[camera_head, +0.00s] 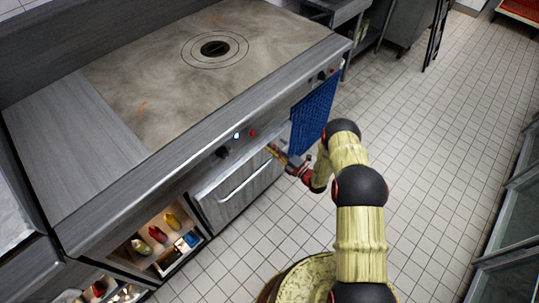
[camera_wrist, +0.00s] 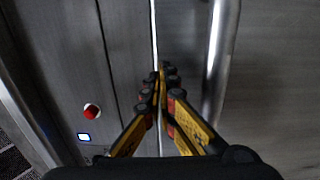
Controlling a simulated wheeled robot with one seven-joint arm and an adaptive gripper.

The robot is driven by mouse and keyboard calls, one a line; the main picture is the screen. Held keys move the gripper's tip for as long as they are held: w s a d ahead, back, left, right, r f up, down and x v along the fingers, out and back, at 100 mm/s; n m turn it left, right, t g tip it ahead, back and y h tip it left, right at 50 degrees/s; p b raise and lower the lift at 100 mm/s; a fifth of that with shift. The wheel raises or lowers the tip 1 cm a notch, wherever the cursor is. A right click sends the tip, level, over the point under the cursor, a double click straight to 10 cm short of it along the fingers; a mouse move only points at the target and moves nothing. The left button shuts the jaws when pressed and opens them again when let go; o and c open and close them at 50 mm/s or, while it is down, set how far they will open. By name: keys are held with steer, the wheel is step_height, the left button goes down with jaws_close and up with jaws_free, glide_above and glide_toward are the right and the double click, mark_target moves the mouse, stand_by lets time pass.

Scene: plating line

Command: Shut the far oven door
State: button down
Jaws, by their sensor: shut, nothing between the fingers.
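A grey oven door (camera_head: 228,207) with a long bar handle (camera_head: 245,182) is in the front of the range, below the control panel. It stands upright and looks shut or nearly shut; I cannot tell if it is fully flush. My gripper (camera_head: 272,150) is at the door's upper right, close to the handle's far end. In the wrist view my gripper (camera_wrist: 163,72) has its yellow fingers together and empty, in front of the seam along the door's edge. The handle (camera_wrist: 219,60) runs just right of the fingers. I cannot tell whether the fingertips touch the door.
A blue cloth (camera_head: 313,113) hangs on the range front, right of my gripper. A red knob (camera_wrist: 92,111) and a lit button (camera_wrist: 84,137) are on the panel. Open shelves with bottles (camera_head: 158,235) are left of the door. The tiled floor (camera_head: 440,170) at right is clear.

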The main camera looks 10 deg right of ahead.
steer(key=shift+w+a+r+b, duration=0.2)
steer(key=shift+w+a, duration=0.1)
steer(key=shift+w, duration=0.2)
steer(key=shift+w+a+r+b, duration=0.15)
steer(key=shift+w+a, duration=0.1)
steer(key=shift+w, duration=0.25)
steer(key=shift+w+r, duration=0.1)
steer(key=p+v, duration=0.2)
steer(key=v, duration=1.2)
steer(key=shift+s+d+p, duration=0.15)
steer(key=shift+s+p, duration=0.15)
steer(key=shift+s, duration=0.1)
